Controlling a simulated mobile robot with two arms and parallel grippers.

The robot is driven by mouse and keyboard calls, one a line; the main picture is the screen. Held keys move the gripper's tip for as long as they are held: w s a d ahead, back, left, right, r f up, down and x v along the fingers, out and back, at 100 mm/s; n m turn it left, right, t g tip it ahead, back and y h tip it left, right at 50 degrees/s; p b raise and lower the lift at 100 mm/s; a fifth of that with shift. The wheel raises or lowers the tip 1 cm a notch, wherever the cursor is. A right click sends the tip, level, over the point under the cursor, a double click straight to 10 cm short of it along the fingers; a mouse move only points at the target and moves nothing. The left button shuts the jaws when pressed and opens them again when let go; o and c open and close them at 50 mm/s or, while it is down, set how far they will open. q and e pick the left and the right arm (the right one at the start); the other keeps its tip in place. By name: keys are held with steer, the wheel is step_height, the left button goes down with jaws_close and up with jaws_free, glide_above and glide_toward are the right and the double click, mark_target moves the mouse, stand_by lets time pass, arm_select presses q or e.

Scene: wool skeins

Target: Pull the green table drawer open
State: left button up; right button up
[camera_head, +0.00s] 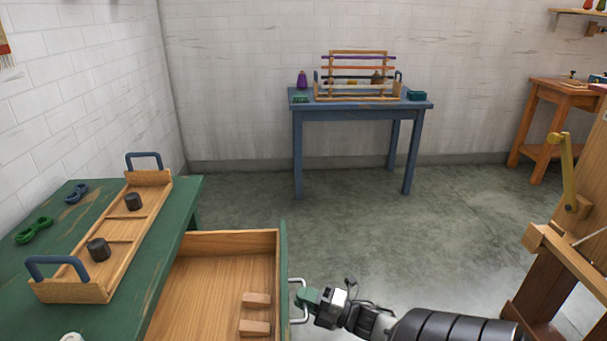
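The green table (105,222) stands at the left. Its drawer (225,243) is pulled out to the right, showing a bare wooden inside. The drawer has a green front (284,262) with a pale metal bar handle (298,318). My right gripper (305,298) comes in from the lower right and is at the middle of this handle, its fingers appearing closed around the bar. Two small wooden blocks (256,300) lie in the drawer near the front. The drawer's near end is cut off by the picture edge.
On the green table lie a wooden tray (120,236) with blue handles and dark weights, a green skein (34,230) and a blue skein (76,193). A blue table (360,106) stands at the back wall. A wooden frame (560,255) stands at right. The middle floor is clear.

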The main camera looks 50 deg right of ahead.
steer(key=o, duration=0.3)
steer(key=shift+o, duration=0.2)
arm_select(q)
steer(key=shift+x, duration=0.8)
arm_select(e)
steer(key=v, duration=1.1)
arm_select(q)
steer(key=shift+s+f, duration=0.1)
arm_select(e)
steer(key=shift+a, duration=0.1)
